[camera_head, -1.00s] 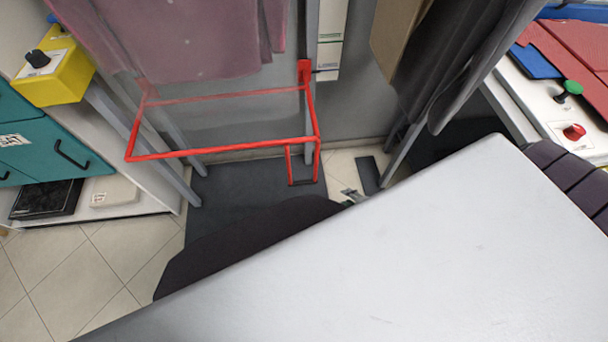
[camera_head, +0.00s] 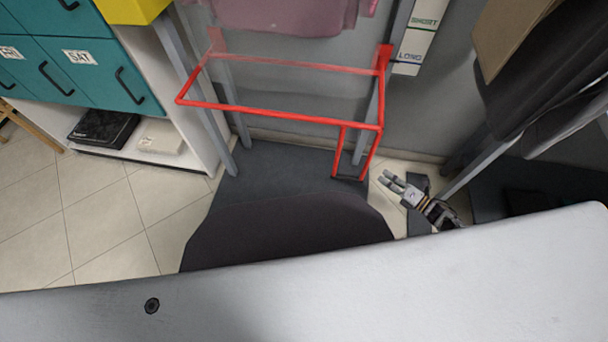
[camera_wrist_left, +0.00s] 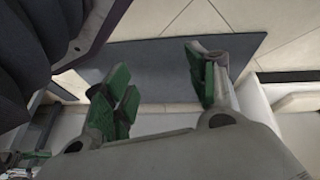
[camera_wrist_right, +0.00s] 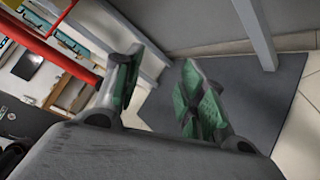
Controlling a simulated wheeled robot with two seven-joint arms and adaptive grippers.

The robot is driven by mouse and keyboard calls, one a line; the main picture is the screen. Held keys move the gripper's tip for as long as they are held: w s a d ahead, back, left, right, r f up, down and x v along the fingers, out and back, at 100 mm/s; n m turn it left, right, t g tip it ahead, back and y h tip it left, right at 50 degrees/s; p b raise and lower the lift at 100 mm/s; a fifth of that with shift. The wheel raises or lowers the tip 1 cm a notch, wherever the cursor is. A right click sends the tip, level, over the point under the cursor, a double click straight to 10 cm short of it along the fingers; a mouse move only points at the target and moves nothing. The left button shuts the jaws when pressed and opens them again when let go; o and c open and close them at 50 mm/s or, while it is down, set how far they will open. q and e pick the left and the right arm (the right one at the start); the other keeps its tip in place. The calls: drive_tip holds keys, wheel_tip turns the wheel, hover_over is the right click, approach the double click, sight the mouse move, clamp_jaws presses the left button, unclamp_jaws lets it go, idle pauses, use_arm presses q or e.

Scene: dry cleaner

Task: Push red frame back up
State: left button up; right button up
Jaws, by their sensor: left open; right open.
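The red frame (camera_head: 280,112) sticks out from grey uprights in the middle of the head view, with a narrow red loop (camera_head: 354,152) hanging down at its right end. My right gripper (camera_head: 387,181) is open and empty, just right of the loop's lower end and apart from it. Red bars of the frame (camera_wrist_right: 50,52) also cross the upper left of the right wrist view, outside the open fingers (camera_wrist_right: 160,80). My left gripper (camera_wrist_left: 160,85) is open and empty in the left wrist view, over the dark floor mat; the head view does not show it.
A pink garment (camera_head: 285,14) hangs above the frame. Dark garments (camera_head: 535,75) hang at the right. Teal drawers (camera_head: 75,65) and a white shelf stand at the left. A dark mat (camera_head: 275,175) lies below the frame. A size board (camera_head: 415,38) is behind.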

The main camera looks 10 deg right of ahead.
sight(335, 176)
use_arm(q)
drive_tip(key=w+d+r+t+h+b, duration=0.1)
drive_tip(key=w+d+r+h+b, duration=0.1)
drive_tip(key=b, duration=0.8)
wheel_tip(335, 176, up, 4)
drive_tip(key=shift+w+d+f+t+b, duration=0.15)
drive_tip(key=shift+w+d+t+b, duration=0.35)
drive_tip(key=shift+d, duration=0.5)
use_arm(e)
drive_tip(key=s+a+r+n+g+y, duration=0.1)
drive_tip(key=n+g+y, duration=0.1)
drive_tip(key=n, duration=0.3)
drive_tip(key=s+r+n+g+y, duration=0.1)
drive_tip(key=n+g+y, duration=0.2)
drive_tip(key=n, duration=0.3)
drive_tip(key=s+a+r+n+g+y, duration=0.1)
drive_tip(key=n+g+y, duration=0.1)
drive_tip(key=n, duration=0.4)
drive_tip(key=shift+a+g+y, duration=0.3)
